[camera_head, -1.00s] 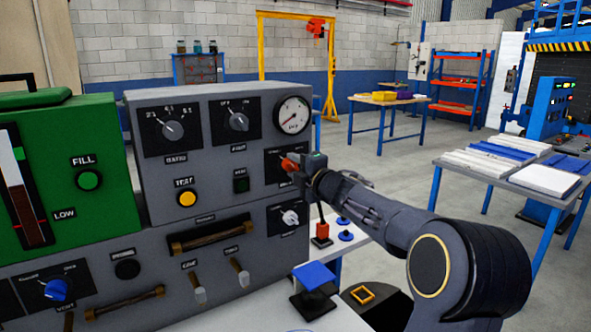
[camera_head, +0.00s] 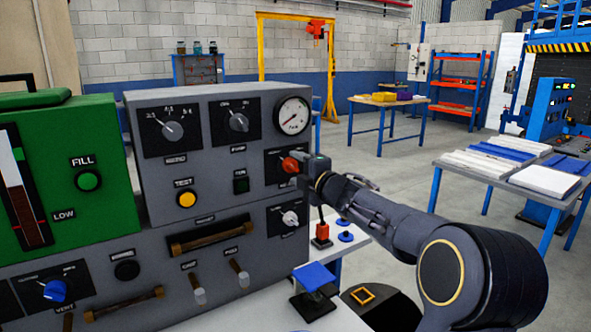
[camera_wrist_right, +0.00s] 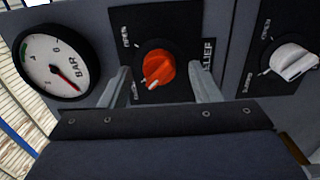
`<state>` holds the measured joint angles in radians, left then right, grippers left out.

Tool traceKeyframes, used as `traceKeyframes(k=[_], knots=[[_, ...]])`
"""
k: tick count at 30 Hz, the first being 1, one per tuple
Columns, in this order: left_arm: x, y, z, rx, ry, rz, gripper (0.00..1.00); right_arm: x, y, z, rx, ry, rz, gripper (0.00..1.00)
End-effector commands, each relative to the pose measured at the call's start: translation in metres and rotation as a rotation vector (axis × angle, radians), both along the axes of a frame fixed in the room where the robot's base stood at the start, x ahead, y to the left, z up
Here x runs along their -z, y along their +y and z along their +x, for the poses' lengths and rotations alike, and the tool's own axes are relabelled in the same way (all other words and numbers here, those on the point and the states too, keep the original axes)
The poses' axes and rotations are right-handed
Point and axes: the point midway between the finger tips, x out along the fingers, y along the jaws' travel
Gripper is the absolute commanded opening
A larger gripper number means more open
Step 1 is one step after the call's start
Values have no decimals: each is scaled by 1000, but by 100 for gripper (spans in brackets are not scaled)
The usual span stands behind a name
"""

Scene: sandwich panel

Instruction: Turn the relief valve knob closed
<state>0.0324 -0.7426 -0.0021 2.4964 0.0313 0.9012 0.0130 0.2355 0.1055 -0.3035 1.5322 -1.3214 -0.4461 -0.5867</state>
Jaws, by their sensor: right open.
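The relief valve knob (camera_wrist_right: 158,68) is orange-red on a black plate, with "LIEF" of its label readable at its right in the wrist view. Its white mark points to the lower left, toward a small label I cannot read surely. In the head view the knob (camera_head: 290,164) sits on the grey panel below the gauge. My right gripper (camera_wrist_right: 164,86) is open, its fingers apart on either side of the knob, with a visible gap on both sides. In the head view the right gripper (camera_head: 303,166) is close in front of the knob. My left gripper is not in view.
A pressure gauge (camera_wrist_right: 57,66) is left of the knob and a white knob (camera_wrist_right: 293,62) is right of it in the wrist view. The grey panel (camera_head: 225,205) carries other knobs, buttons and handles. A blue-topped stand (camera_head: 314,277) is below my right arm.

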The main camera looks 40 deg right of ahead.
Motion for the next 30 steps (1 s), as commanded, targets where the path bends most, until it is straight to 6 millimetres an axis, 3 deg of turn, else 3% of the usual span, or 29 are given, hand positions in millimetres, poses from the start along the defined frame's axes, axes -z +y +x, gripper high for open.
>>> traceKeyframes(k=[6, 12, 30], knots=[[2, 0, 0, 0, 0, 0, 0, 0, 4, -40, 2, -1, 0, 57], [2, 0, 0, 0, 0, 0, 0, 0, 6, -61, 1, -1, 0, 57], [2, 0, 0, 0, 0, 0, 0, 0, 7, -64, 1, 0, 0, 57]])
